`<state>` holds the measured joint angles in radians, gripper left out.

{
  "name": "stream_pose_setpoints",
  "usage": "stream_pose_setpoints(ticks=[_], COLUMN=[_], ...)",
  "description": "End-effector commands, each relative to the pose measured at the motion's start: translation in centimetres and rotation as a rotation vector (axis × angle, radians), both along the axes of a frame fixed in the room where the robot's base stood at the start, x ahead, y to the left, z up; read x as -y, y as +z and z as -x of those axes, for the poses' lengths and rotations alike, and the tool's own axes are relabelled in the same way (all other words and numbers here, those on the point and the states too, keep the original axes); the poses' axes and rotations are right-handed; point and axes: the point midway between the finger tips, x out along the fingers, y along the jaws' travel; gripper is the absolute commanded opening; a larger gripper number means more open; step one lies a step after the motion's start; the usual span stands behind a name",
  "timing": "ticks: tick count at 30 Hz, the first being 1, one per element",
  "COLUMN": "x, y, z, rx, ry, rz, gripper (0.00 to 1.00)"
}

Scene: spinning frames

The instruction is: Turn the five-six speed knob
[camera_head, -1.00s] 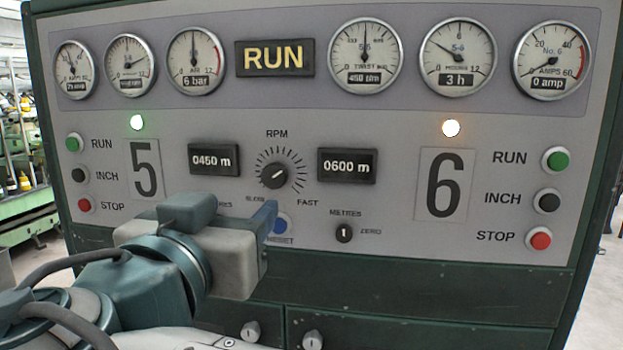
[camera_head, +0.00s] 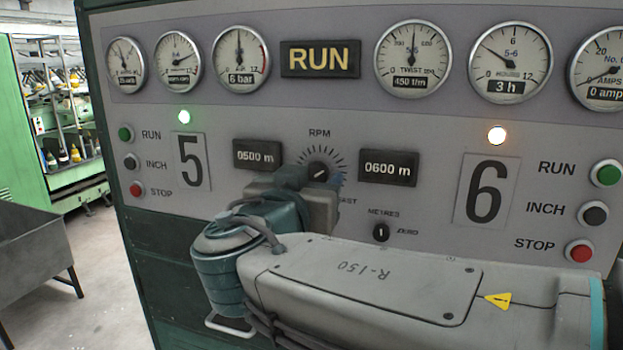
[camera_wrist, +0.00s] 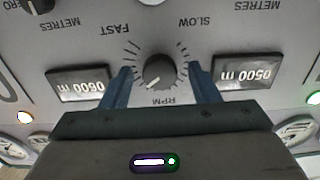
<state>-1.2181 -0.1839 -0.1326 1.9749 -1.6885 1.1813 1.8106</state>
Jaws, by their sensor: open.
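The speed knob (camera_head: 318,172) is a small dark round knob under the RPM label, on the grey panel between the 5 and 6 sections, with tick marks around it. In the wrist view the knob (camera_wrist: 160,72) shows upside down, with a light pointer line. My gripper (camera_wrist: 160,68) is open, with one blue finger on each side of the knob. Gaps show between the fingers and the knob, so I see no contact. In the head view my wrist hides the SLOW label and part of the scale. Finger depth is hard to judge.
Counters read 0500 m (camera_head: 258,155) and 0600 m (camera_head: 388,167) beside the knob. A smaller METRES zero knob (camera_head: 381,232) sits below right. RUN, INCH and STOP buttons flank the panel.

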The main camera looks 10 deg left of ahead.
Motion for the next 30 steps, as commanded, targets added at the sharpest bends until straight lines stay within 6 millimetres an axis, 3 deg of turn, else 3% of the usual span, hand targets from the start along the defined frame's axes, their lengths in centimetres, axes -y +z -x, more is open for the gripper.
stream_pose_setpoints(ticks=[1,6,17,30], x=[0.00,0.00,0.08,0.19], y=[0.00,0.00,-0.21,-0.47], z=[0.01,0.02,0.01,-0.01], rx=[0.000,0.000,-0.003,-0.025], ry=[0.000,0.000,-0.002,-0.003], rz=[0.000,0.000,0.040,0.359], gripper=[0.52,0.11,0.11,0.11])
